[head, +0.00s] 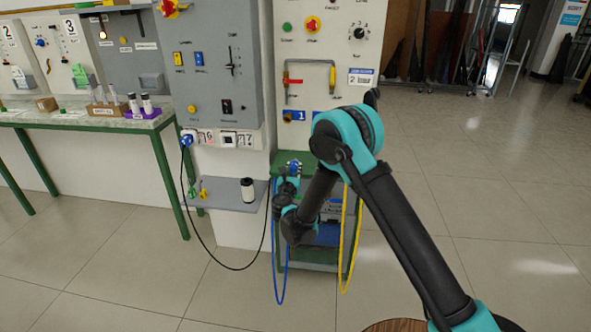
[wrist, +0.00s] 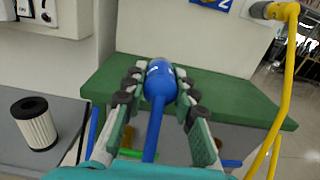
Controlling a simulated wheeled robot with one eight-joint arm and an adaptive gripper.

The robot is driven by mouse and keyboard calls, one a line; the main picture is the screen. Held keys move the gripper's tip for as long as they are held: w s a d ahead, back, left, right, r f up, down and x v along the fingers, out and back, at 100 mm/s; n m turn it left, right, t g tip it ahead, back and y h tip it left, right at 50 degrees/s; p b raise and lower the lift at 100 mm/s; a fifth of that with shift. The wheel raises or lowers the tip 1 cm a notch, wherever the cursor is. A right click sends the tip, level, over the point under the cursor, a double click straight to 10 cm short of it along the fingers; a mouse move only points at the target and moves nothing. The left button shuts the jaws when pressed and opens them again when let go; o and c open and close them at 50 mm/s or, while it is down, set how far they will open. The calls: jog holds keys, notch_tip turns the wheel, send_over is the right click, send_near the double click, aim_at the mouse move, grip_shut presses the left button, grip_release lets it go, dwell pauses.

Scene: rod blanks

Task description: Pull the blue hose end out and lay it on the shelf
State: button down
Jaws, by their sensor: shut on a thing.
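The blue hose end (wrist: 160,84) sits between the two fingers of my gripper (wrist: 158,92) in the wrist view, its tip pointing away from me. My gripper, small in the head view (head: 291,172), is shut on it. The tip appears above the green top (wrist: 225,98), and I see no socket around it. The blue hose (head: 277,285) hangs from the gripper in a loop. The grey shelf (head: 222,203) is left of my gripper on the wall unit; part of it shows in the wrist view (wrist: 75,110).
A black-and-white cylinder (head: 248,190) stands on the shelf's right part, with small green and yellow fittings (head: 203,191) at its left; the middle is bare. A black cable (head: 205,250) hangs in front of the shelf. A yellow hose (head: 347,260) hangs right of my gripper.

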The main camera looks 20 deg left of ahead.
jog(key=shift+f+x, duration=0.3)
jog(key=shift+x, duration=1.1)
jog(key=shift+f+x, duration=0.25)
jog(key=shift+x, duration=1.15)
jog(key=shift+f+x, duration=0.3)
jog(key=shift+x, duration=1.1)
jog(key=shift+f, duration=1.25)
jog(key=c, duration=1.1)
grip_release()
jog(key=shift+c, duration=0.2)
jog(key=v, duration=1.2)
